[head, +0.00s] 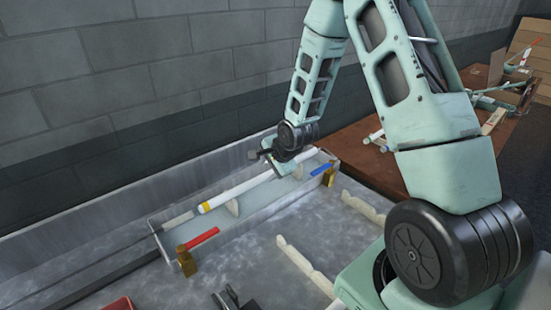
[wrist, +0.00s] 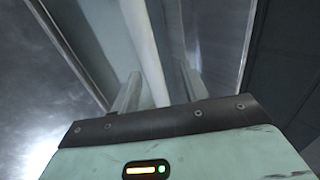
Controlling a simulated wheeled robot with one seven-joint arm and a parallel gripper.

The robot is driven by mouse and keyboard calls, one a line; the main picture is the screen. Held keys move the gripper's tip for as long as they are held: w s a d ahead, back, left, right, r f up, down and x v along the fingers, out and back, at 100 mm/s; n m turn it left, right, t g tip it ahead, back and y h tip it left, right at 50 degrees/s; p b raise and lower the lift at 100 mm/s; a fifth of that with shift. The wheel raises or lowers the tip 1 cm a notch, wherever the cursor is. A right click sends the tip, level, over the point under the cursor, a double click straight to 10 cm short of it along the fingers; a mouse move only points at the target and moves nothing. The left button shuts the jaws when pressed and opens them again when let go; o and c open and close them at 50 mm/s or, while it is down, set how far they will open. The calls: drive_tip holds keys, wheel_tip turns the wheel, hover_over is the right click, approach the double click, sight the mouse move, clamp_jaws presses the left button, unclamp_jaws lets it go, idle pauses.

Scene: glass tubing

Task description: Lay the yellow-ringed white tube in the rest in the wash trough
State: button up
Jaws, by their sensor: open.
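The white tube (head: 240,188) with a yellow ring near its left end lies lengthwise over the wash trough (head: 205,246). In the wrist view the tube (wrist: 146,50) runs between the two open fingers of my gripper (wrist: 158,88). I cannot tell whether the fingers touch it. The tube appears to lie on the supports, though the exact contact is hard to see.
A red-handled valve (head: 202,238) and a blue-handled valve (head: 322,169) stand at the trough's front corners. Pale notched racks (head: 303,262) lie on the metal surface in front. A brown table (head: 365,160) with glassware stands at the right. A grey block wall rises behind.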

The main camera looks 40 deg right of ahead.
drive_tip(key=v, duration=1.2)
drive_tip(key=s+a+r+n+g+y, duration=0.1)
drive_tip(key=s+a+r+n+g, duration=0.1)
drive_tip(key=s+a+n, duration=0.35)
drive_tip(key=s+a+r+n+g, duration=0.1)
drive_tip(key=s+a+n, duration=0.1)
drive_tip(key=a+n, duration=0.7)
drive_tip(key=s+a+r+n+g, duration=0.1)
drive_tip(key=s+a+n+g, duration=0.1)
drive_tip(key=s+a+n, duration=0.3)
drive_tip(key=s+a+r+n+g, duration=0.1)
drive_tip(key=s+a+r+n, duration=0.1)
drive_tip(key=s+a+n, duration=0.4)
drive_tip(key=s+a, duration=0.1)
drive_tip(key=s, duration=0.4)
drive_tip(key=shift+s+r+g+h, duration=0.3)
drive_tip(key=shift+g, duration=0.1)
